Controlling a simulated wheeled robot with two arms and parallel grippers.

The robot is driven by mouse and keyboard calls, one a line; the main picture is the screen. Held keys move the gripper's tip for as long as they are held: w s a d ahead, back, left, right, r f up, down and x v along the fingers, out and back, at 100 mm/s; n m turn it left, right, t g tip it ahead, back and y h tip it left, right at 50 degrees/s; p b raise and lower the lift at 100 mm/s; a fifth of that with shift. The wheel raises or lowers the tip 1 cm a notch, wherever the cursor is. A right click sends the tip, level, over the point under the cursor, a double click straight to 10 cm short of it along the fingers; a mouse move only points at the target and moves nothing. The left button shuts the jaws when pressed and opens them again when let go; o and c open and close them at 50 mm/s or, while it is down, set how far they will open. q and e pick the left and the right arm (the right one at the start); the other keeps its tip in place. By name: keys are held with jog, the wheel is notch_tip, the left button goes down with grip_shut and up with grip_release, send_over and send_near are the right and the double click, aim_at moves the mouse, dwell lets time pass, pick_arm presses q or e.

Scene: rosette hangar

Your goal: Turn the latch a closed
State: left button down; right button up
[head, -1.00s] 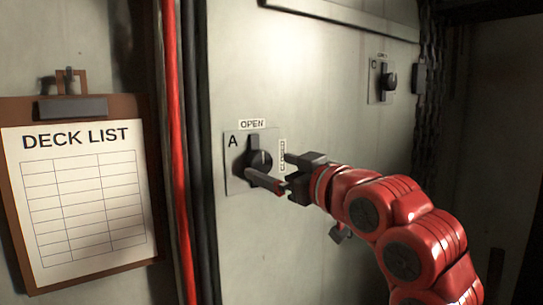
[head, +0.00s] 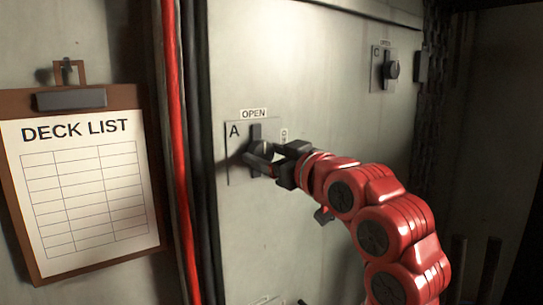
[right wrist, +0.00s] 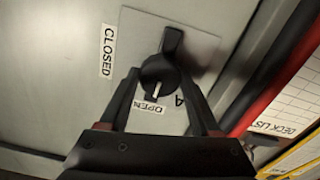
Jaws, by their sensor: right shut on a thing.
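Latch A is a black knob with a bar handle (head: 256,132) on a grey square plate marked A, on the pale panel. Its bar stands upright, its upper end by the OPEN label (head: 254,113). The CLOSED label (right wrist: 107,50) is at the side of the plate, partly hidden by my gripper in the head view. My right gripper (head: 262,158) is shut on the latch, with a finger on each side of the knob. In the right wrist view the latch handle (right wrist: 172,42) appears upside down between the fingertips (right wrist: 158,85). My left gripper is out of view.
A second latch marked C (head: 391,70) is higher up on the right of the panel. Red and black cables (head: 178,150) run down left of the panel. A DECK LIST clipboard (head: 85,190) hangs at the far left.

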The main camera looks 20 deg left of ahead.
jog(key=shift+d, duration=0.2)
jog(key=shift+c, duration=0.6)
